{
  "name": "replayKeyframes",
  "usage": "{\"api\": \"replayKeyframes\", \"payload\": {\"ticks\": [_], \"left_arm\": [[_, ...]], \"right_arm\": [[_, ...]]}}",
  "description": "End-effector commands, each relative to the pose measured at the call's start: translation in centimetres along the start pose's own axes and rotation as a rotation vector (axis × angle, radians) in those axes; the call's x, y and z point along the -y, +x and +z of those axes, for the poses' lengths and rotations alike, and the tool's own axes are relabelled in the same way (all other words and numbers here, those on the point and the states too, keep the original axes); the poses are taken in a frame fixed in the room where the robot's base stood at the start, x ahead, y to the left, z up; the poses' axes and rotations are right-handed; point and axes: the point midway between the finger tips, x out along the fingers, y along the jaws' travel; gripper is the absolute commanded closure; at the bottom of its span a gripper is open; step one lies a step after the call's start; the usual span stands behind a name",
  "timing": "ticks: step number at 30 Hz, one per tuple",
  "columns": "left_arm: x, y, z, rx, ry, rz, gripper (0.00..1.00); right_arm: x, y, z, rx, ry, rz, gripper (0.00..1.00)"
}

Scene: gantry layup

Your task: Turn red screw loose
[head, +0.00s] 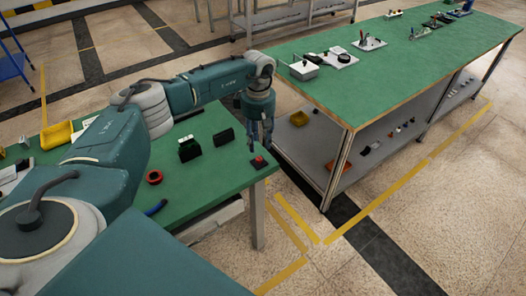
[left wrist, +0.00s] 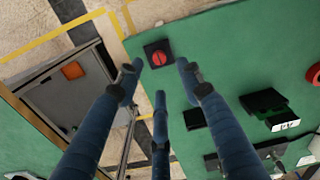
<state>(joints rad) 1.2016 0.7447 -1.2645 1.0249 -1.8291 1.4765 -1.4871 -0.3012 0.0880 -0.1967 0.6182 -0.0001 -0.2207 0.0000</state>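The red screw (head: 259,159) is a small red knob on a black square base, near the corner of the green table. In the left wrist view the red screw (left wrist: 158,58) shows from above, with a slot-like line across it. My left gripper (head: 262,144) points down just above the screw. In the left wrist view its blue fingers (left wrist: 160,73) are spread apart, with the screw just beyond the tips and no contact visible. The left gripper is open and empty. My right gripper is not in view.
Black blocks (head: 188,149) and a red ring (head: 154,177) lie on the green table (head: 205,180) left of the screw. A yellow bin (head: 57,135) is farther left. A second green bench (head: 400,85) with a lower shelf stands to the right, across a floor gap.

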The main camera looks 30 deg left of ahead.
Motion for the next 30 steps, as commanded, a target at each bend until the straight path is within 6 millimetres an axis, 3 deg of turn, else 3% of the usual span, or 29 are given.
{"api": "replayKeyframes", "payload": {"ticks": [6,12,23,24,30], "left_arm": [[0.0,4.2,0.1,0.002,-0.003,-0.002,0.63],[-0.1,6.7,0.2,0.003,-0.003,0.000,0.63],[-0.1,7.4,0.1,0.003,-0.002,0.002,0.63],[-0.1,7.4,0.1,0.003,-0.002,0.002,0.65],[-0.1,7.4,0.1,0.003,-0.003,0.002,1.00]], "right_arm": [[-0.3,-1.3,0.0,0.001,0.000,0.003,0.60],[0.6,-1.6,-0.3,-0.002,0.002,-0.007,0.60],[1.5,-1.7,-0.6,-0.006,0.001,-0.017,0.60],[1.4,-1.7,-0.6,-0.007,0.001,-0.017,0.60],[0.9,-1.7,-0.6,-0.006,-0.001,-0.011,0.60]]}}
